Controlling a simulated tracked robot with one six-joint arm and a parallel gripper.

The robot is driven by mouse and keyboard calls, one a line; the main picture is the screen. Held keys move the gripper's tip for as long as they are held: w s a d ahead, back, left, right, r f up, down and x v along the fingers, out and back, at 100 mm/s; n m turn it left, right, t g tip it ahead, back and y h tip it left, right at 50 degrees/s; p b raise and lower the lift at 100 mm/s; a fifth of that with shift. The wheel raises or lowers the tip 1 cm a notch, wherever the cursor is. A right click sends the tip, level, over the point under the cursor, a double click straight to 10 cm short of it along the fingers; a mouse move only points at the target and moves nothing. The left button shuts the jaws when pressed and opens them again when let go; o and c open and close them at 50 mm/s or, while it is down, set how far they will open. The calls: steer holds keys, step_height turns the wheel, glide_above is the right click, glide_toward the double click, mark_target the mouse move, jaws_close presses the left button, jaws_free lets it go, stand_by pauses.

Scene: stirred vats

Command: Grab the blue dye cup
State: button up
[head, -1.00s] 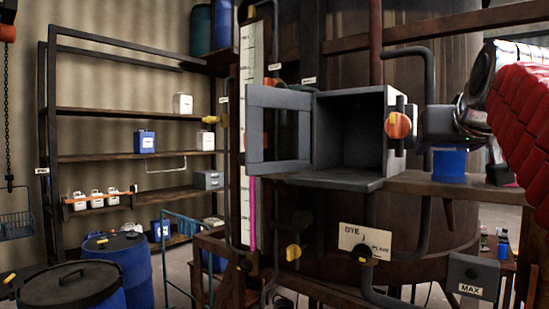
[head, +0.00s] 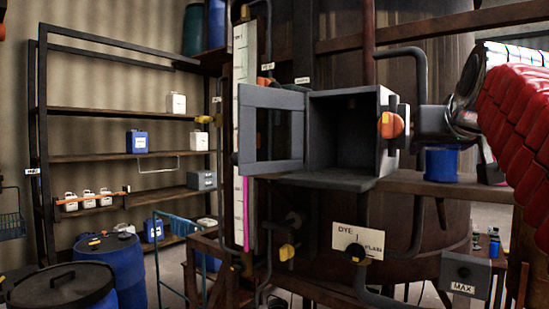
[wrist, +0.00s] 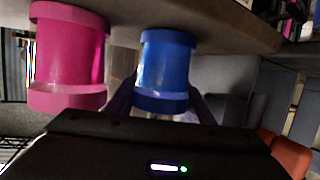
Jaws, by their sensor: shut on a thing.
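The blue dye cup (head: 441,163) is at the wooden ledge right of the grey open box in the head view. It also shows in the wrist view (wrist: 163,65), between my two fingers. My gripper (wrist: 160,108) is shut on this cup, with a finger on each side of it. In the head view my gripper (head: 437,124) is just above the cup, partly hidden by the arm. I cannot tell whether the cup rests on the ledge or is clear of it. A pink cup (wrist: 68,58) stands beside the blue one, apart from it.
The grey box (head: 345,180) with its door open and an orange knob (head: 391,124) are close left of my gripper. A wooden ledge (head: 405,182) runs beside the cup. A dye valve plate (head: 357,241) and a MAX box (head: 466,273) are below.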

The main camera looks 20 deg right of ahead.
steer(key=shift+r, duration=0.1)
step_height(320, 180, up, 10)
stand_by(1.0)
